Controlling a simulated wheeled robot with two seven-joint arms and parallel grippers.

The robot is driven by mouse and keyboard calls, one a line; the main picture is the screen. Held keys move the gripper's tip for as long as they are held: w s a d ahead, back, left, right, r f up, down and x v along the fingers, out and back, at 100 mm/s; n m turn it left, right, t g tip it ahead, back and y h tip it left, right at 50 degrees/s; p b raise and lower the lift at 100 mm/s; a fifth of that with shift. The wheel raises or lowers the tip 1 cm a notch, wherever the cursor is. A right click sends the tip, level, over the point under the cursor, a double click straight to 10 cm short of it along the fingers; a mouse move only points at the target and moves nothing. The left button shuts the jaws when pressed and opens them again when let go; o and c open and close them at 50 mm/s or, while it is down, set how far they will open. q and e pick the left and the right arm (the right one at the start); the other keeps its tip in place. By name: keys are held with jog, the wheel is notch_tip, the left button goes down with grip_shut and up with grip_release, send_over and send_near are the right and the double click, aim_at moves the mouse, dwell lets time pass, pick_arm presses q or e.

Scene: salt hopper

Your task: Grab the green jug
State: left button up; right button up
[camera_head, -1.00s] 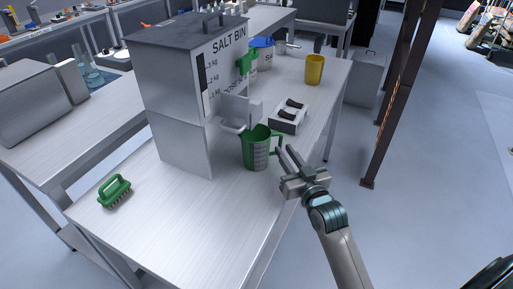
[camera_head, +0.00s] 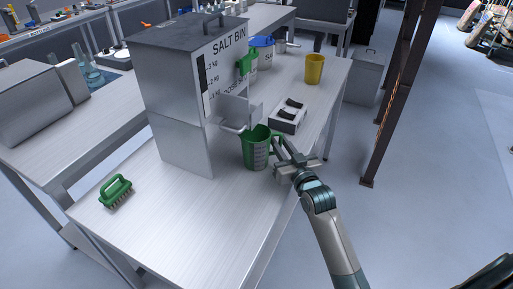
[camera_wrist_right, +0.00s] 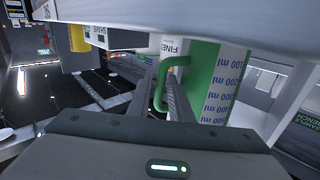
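The green jug (camera_head: 256,150) stands upright on the metal table in front of the salt bin, with a grey measuring scale on its side. My right gripper (camera_head: 281,148) is at the jug's right side, level with its handle. In the right wrist view the jug's green body (camera_wrist_right: 203,72) and its handle (camera_wrist_right: 160,88) show close up. The handle lies between the two fingers of my right gripper (camera_wrist_right: 160,95), which stand apart with gaps visible. My left gripper is not in view.
The salt bin (camera_head: 180,118) stands behind and left of the jug, with a chute beside it. A grey box with black pads (camera_head: 288,116), a yellow cup (camera_head: 314,69) and a blue-lidded tub (camera_head: 262,50) are further back.

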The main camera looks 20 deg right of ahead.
grip_shut()
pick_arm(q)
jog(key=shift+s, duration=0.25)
pick_arm(e)
jog(key=shift+r, duration=0.1)
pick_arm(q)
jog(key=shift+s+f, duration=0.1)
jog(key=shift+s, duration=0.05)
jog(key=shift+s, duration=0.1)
